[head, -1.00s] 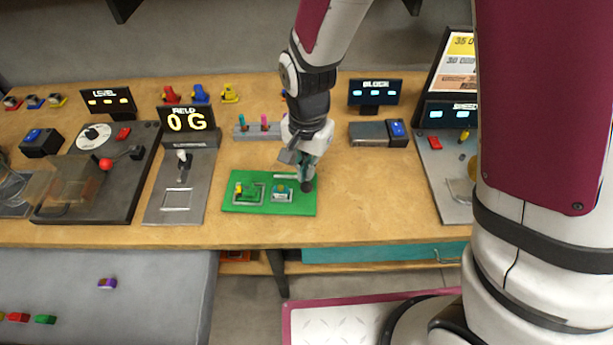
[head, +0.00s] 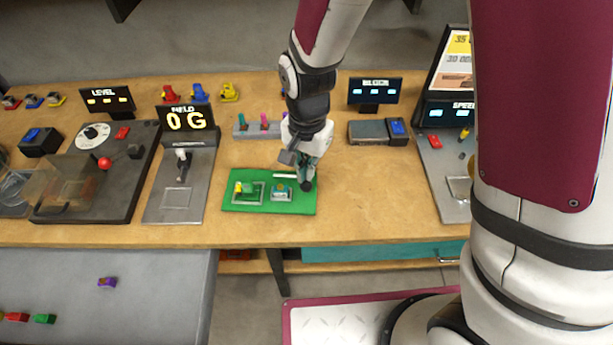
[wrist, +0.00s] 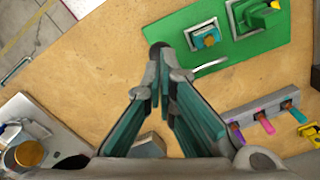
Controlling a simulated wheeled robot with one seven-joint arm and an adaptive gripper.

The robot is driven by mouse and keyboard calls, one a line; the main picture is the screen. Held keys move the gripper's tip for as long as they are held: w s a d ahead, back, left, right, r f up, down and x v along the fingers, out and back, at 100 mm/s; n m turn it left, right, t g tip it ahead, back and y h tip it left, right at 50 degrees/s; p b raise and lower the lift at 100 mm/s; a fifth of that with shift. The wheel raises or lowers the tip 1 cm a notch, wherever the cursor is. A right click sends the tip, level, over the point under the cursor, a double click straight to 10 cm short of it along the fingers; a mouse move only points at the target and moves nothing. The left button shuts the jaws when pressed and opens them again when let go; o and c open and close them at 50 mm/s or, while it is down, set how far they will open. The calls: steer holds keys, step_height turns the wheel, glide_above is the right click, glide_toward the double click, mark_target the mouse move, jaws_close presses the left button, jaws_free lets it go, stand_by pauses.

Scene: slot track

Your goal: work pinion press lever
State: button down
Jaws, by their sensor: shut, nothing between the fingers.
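A green board (head: 230,206) lies at the front middle of the bench. It carries two small framed fixtures, one with a green and yellow part (head: 246,188) and one with a blue part (head: 281,191). A thin pale bar (wrist: 210,67) lies along the board's edge close to my fingers; I cannot tell whether it is the press lever. My gripper (head: 306,183) points down at the board's right edge. In the wrist view its fingers (wrist: 158,62) meet at the tips, with nothing visible held. A dark rounded bit at the tips is too small to identify.
A grey rack (head: 243,131) with coloured pegs stands behind the board. The HELD station (head: 170,205) with an upright handle is left of it. A block unit (head: 367,132) is behind right. Bare bench (head: 380,195) lies to the right.

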mark_target(307, 181)
stand_by(0.5)
steer(key=shift+f+b, duration=0.9)
steer(key=shift+f, duration=1.75)
steer(key=shift+r, duration=0.15)
steer(key=shift+r+p, duration=0.9)
steer(key=shift+r, duration=0.3)
steer(key=shift+r+p, duration=1.95)
steer(key=shift+r, duration=1.75)
